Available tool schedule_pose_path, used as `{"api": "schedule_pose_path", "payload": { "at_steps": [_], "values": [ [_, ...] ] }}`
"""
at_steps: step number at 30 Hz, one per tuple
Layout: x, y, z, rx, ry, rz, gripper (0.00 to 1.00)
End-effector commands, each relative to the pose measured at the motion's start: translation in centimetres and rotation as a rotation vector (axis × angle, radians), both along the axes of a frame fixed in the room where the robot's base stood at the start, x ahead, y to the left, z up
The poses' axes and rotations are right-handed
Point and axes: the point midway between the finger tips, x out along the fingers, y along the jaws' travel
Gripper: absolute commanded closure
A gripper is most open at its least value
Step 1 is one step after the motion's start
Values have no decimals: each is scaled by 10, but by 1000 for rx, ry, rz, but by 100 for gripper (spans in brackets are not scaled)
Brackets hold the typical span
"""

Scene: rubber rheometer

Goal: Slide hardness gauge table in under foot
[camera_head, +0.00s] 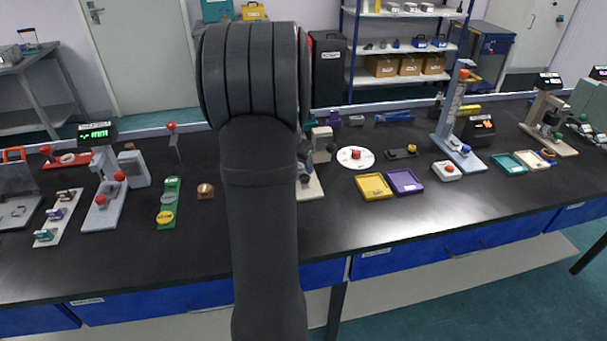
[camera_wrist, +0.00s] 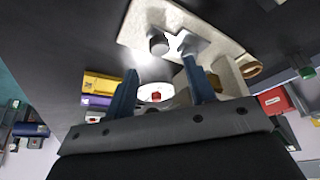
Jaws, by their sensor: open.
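A cream bench instrument stands mostly behind my arm in the head view; its block (camera_head: 322,142) and the right part of its base (camera_head: 312,188) show. I take it for the hardness gauge, but cannot confirm it. In the wrist view, a cream base plate (camera_wrist: 140,22) carries a short grey cylinder (camera_wrist: 158,43), possibly the table. A pale post stands close to its right. My gripper (camera_wrist: 160,64) is open, with two blue fingers apart and nothing seen held between them. The cylinder appears beyond the fingertips. The foot is not clearly visible.
A white disc with a red knob (camera_head: 356,157), a yellow tray (camera_head: 374,187) and a purple tray (camera_head: 405,181) lie right of the instrument. Bare black benchtop (camera_head: 330,225) lies in front.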

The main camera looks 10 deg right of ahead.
Motion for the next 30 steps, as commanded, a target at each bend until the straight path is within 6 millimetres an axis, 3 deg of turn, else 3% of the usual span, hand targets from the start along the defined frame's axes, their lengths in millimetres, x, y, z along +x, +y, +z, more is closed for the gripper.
{"api": "schedule_pose_path", "payload": {
  "at_steps": [3,9,23,30],
  "values": [
    [6,-7,-23,1,3,-2,50],
    [14,-14,-48,0,2,-2,50],
    [17,-17,-58,0,0,-1,50],
    [17,-17,-58,0,0,-1,95]
  ]
}}
